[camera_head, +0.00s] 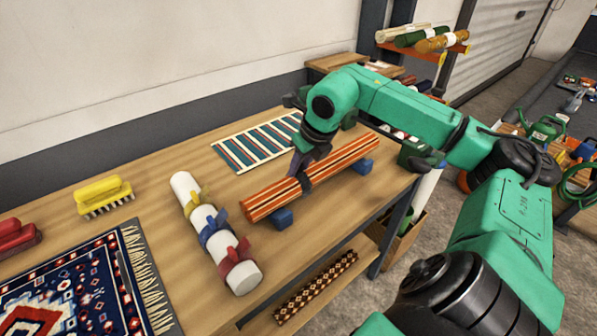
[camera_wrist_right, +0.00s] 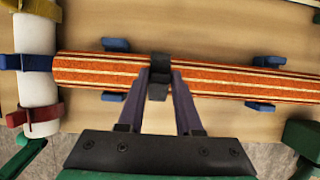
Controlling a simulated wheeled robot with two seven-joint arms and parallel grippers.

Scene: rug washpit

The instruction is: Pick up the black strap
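The black strap (camera_wrist_right: 159,66) is a narrow dark band with a small block-like buckle, around a rolled orange rug with cream and dark stripes (camera_head: 262,204). In the head view, the strap (camera_head: 305,183) shows near the middle of the roll, partly hidden by my right gripper (camera_head: 302,168). In the right wrist view, the dark fingers of my right gripper (camera_wrist_right: 159,82) stand on either side of the strap, very near or touching it. I cannot tell whether they press on it. My left gripper is not in view.
The roll rests on blue supports (camera_head: 282,218) on the wooden table (camera_head: 330,228). To its left lies a white roll (camera_head: 241,274) with yellow, blue and red straps. A striped mat (camera_head: 240,154) lies behind. A yellow brush (camera_head: 104,195) and patterned rug (camera_head: 80,290) are farther left.

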